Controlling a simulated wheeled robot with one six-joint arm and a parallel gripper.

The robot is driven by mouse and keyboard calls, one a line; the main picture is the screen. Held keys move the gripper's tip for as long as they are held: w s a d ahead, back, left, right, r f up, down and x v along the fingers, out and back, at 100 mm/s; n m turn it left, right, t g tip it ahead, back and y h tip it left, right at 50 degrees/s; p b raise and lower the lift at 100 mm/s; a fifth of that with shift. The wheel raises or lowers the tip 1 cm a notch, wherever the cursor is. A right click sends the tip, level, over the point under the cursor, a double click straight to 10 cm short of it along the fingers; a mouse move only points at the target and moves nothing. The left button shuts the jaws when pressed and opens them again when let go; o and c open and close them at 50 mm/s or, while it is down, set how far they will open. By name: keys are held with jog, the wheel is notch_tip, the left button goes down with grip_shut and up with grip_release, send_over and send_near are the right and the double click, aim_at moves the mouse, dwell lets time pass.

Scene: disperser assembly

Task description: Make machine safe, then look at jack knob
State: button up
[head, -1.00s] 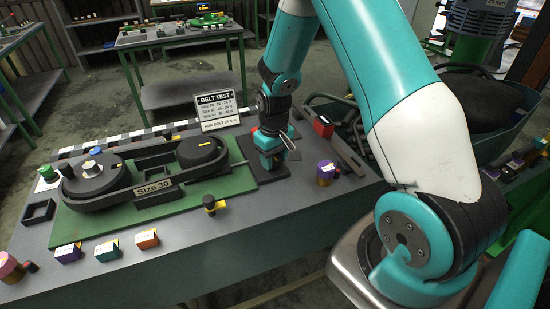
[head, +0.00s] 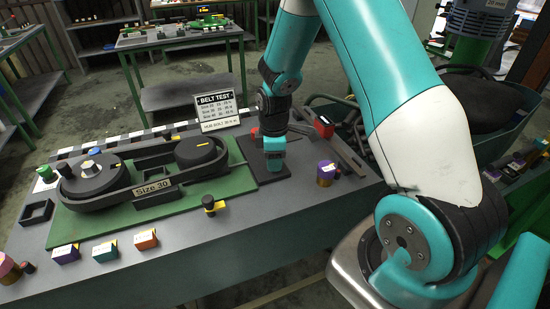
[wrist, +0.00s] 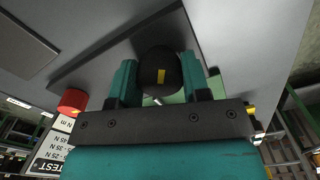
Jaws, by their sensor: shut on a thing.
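My gripper (head: 274,164) points down over the dark square plate (head: 250,150) at the right end of the bench machine. In the wrist view its teal fingers (wrist: 160,85) are closed around a round black knob (wrist: 158,62) with a yellow mark on top. The head view hides this knob behind the gripper. A red button (wrist: 72,101) stands beside the plate in the wrist view; it also shows left of my wrist in the head view (head: 254,132). Another black knob with yellow (head: 209,203) stands at the machine's front edge, apart from my gripper.
The green machine base (head: 120,215) carries two round pulleys and a "Size 30" belt (head: 152,188). A "BELT TEST" sign (head: 216,110) stands behind. Small coloured blocks line the front, and a purple cylinder (head: 326,173) stands right of the plate.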

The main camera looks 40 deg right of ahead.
jog(key=n, duration=0.4)
jog(key=shift+s+d+n, duration=0.1)
jog(key=shift+s+n, duration=0.1)
jog(key=shift+n, duration=0.2)
dwell(0.4)
jog(key=o, duration=0.8)
jog(key=shift+o, duration=0.7)
jog(key=shift+w, duration=0.1)
notch_tip(320, 180, up, 17)
jog(key=b, duration=0.2)
jog(key=shift+r, duration=0.2)
